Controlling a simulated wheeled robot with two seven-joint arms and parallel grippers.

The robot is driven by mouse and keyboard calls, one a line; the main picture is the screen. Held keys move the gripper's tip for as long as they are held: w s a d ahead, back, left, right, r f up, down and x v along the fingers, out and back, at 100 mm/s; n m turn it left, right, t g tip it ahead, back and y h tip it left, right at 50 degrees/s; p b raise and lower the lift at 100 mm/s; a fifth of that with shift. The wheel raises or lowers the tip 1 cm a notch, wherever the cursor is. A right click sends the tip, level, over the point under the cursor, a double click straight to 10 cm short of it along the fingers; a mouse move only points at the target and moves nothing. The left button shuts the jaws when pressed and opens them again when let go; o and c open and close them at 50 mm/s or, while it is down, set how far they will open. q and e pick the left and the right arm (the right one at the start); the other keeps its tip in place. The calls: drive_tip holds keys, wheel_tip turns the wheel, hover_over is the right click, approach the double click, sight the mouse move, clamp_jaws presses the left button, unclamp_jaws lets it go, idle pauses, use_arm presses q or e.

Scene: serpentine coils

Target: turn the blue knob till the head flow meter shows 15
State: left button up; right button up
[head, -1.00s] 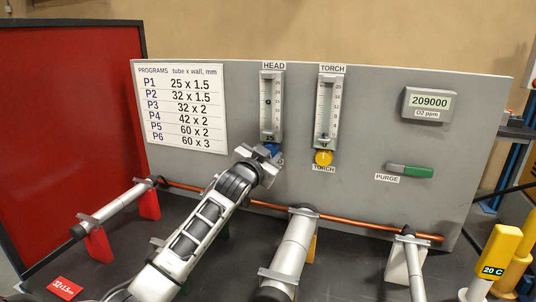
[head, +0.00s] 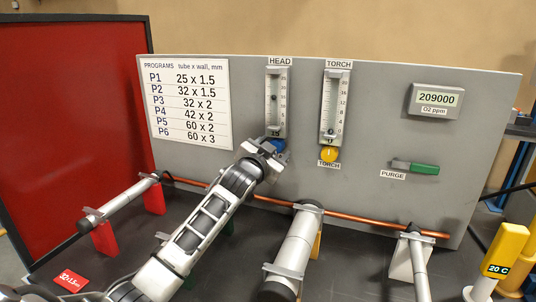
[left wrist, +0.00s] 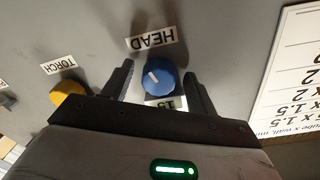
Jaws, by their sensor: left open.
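The blue knob (head: 279,145) sits on the grey panel just below the HEAD flow meter (head: 276,103). In the left wrist view the knob (left wrist: 161,76) lies between the two spread fingers of my left gripper (left wrist: 157,72), with a gap beside each finger. A plate reading 15, upside down, is beside the knob and partly hidden. My right gripper is not in view.
The TORCH flow meter (head: 335,105) and its yellow knob (head: 329,154) are close on the right. A green PURGE lever (head: 415,167) and an O2 display (head: 436,100) reading 209000 are farther right. A copper tube (head: 350,217) runs below the panel.

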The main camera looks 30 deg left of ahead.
use_arm(q)
drive_tip(key=s+d+b, duration=0.2)
drive_tip(key=s+d, duration=0.1)
drive_tip(key=s, duration=1.2)
drive_tip(key=shift+s+r+b, duration=0.2)
drive_tip(key=shift+s+b, duration=0.1)
